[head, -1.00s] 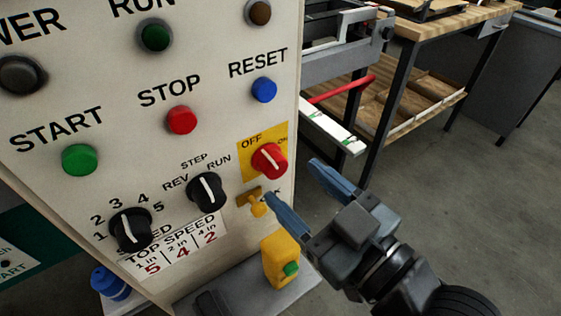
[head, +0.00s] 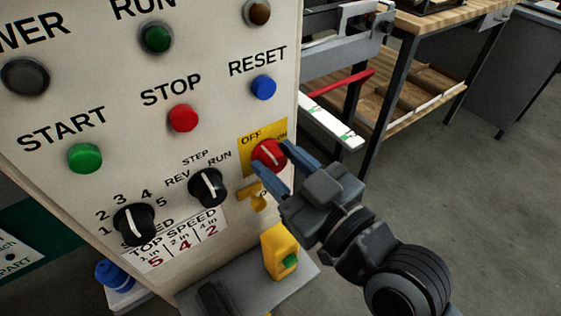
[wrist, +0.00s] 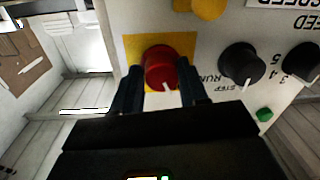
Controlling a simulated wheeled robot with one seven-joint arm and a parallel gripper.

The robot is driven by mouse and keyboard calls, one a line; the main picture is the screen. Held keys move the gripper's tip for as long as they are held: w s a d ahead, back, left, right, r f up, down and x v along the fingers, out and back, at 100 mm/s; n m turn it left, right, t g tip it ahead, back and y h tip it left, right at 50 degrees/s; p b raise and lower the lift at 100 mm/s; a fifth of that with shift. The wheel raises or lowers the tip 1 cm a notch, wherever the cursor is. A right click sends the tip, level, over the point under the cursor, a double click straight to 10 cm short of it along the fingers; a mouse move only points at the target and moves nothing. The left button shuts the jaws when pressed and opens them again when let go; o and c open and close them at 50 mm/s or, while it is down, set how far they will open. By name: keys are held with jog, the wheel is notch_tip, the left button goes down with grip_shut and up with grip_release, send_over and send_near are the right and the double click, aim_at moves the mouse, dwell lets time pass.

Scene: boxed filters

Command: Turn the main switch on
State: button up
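The main switch is a red knob (head: 267,155) on a yellow plate (head: 250,140) marked OFF and ON, at the right edge of the pale control panel. Its white mark leans up-left toward OFF in the head view. My gripper (head: 271,157) is open, with one blue finger on each side of the knob. In the wrist view the red knob (wrist: 160,67) sits between the dark tips of my gripper (wrist: 158,82). Small gaps seem to show beside it; I cannot tell whether either finger touches it.
A yellow key-like part (head: 252,197) sits just below the switch. The black REV/STEP/RUN selector (head: 208,187) is to its left, the red STOP button (head: 183,118) up-left and the blue RESET button (head: 263,87) above. A yellow bottle (head: 280,251) stands below on a grey ledge.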

jog(key=shift+a, duration=0.1)
jog(key=c, duration=0.5)
jog(key=shift+o, duration=0.2)
jog(key=shift+m, duration=0.4)
jog(key=m, duration=0.3)
jog(key=m+p, duration=0.1)
jog(key=m, duration=0.2)
jog(key=shift+m, duration=0.4)
jog(key=m+p, duration=0.2)
jog(key=m, duration=0.3)
jog(key=shift+r+m+t, duration=0.15)
jog(key=shift+m+t, duration=0.15)
jog(key=m+p, duration=0.2)
jog(key=m, duration=0.3)
jog(key=shift+t, duration=0.3)
jog(key=shift+m, duration=0.3)
